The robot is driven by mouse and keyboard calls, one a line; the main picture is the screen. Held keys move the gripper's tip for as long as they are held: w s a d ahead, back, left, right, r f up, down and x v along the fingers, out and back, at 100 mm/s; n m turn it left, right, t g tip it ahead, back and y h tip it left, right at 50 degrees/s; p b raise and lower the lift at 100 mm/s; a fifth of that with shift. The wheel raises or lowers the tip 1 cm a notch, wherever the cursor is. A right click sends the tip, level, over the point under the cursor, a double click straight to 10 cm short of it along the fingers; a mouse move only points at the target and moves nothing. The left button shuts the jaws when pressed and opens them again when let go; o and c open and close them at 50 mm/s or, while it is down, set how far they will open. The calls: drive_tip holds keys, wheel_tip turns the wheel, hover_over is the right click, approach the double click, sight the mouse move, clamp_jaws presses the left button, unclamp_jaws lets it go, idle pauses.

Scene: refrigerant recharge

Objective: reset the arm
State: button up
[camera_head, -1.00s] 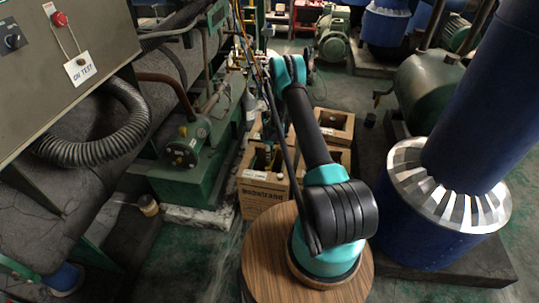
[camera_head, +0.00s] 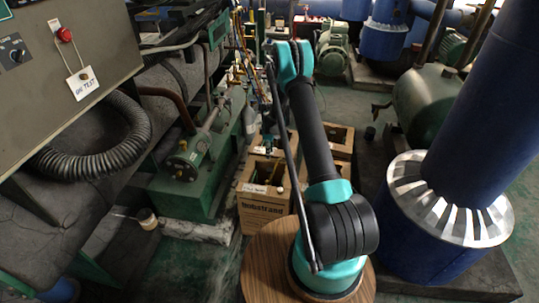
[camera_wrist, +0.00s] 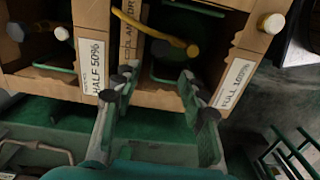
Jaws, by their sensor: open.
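My teal and black arm rises from a round wooden-topped base in the head view and reaches toward the back. My gripper (camera_wrist: 158,80) shows in the wrist view with its two grey-green fingers spread and nothing between them. It points at the cardboard boxes. One box section carries a label reading HALF 50% (camera_wrist: 95,68), the other a label reading FULL 100% (camera_wrist: 233,82). A yellow hose (camera_wrist: 155,29) crosses above the gap between the fingers.
Cardboard boxes (camera_head: 263,213) stand on the floor beyond my base. A grey panel (camera_head: 60,75) with a red button and green machinery (camera_head: 185,165) are at left. A large blue pipe (camera_head: 480,100) and silver-topped blue cylinder (camera_head: 420,237) stand close at right.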

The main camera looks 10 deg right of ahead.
idle(0.3)
drive_tip(key=s+d+r+m+t, duration=0.1)
drive_tip(key=s+r+m, duration=0.2)
drive_tip(key=s+r, duration=0.75)
drive_tip(key=s+d+r+m+t, duration=0.15)
drive_tip(key=s+r+m, duration=0.35)
drive_tip(key=r, duration=1)
drive_tip(key=s+d+r+m+t, duration=0.1)
drive_tip(key=s+m, duration=0.1)
drive_tip(key=s, duration=1.1)
drive_tip(key=s+r+m, duration=0.1)
drive_tip(key=s+m, duration=0.2)
drive_tip(key=s, duration=1)
drive_tip(key=shift+d+r+m+t, duration=0.3)
drive_tip(key=shift+d+r+t, duration=0.05)
